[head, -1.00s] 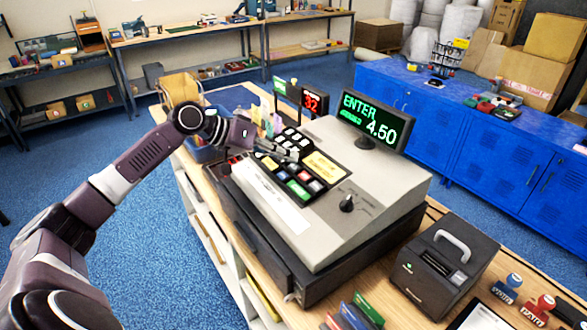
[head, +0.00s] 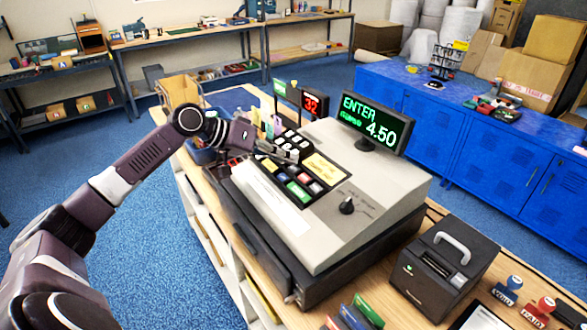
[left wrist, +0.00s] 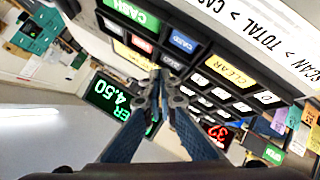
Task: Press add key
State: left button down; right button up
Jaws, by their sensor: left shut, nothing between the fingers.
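The cash register (head: 345,190) stands on the counter, its display (head: 376,122) reading ENTER and 4.50. My left gripper (head: 296,159) is shut and empty, its fingertips over the register's keypad. In the left wrist view, the shut fingertips (left wrist: 158,78) are at a dark key (left wrist: 172,63) between the blue CARD key (left wrist: 183,42) and the number keys. Its label is partly hidden, so I cannot confirm it is the add key. A green CASH key (left wrist: 132,13) and a yellow CLEAR key (left wrist: 229,72) also show. Whether the fingertips touch a key cannot be told. My right gripper is not in view.
A black printer (head: 443,270) and stamps (head: 508,290) stand on the counter, right of the register. A small red display (head: 311,104) rises behind the keypad. A wooden holder (head: 180,92) stands at the counter's far end. Blue cabinets (head: 490,150) are behind.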

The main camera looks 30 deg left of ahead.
pick_arm(q)
jog(key=shift+f, duration=0.2)
jog(key=shift+w+f, duration=0.1)
jog(key=shift+f, duration=0.1)
jog(key=shift+d+f, duration=0.1)
jog(key=shift+f, duration=0.35)
dwell(0.7)
jog(key=shift+r, duration=0.1)
jog(key=shift+r+p, duration=0.55)
jog(key=shift+r, duration=0.2)
jog(key=shift+r+p, duration=0.4)
jog(key=shift+r, duration=0.1)
jog(key=shift+s+a+r+p, duration=0.1)
jog(key=shift+s+r+p, duration=0.1)
jog(key=shift+r+p, duration=0.35)
jog(key=shift+s+a+r+p, duration=0.1)
jog(key=shift+s+r+p, duration=0.2)
jog(key=shift+r, duration=0.5)
jog(key=shift+s+a+r+p, duration=0.1)
jog(key=shift+s+r+p, duration=0.05)
jog(key=shift+r+p, duration=0.45)
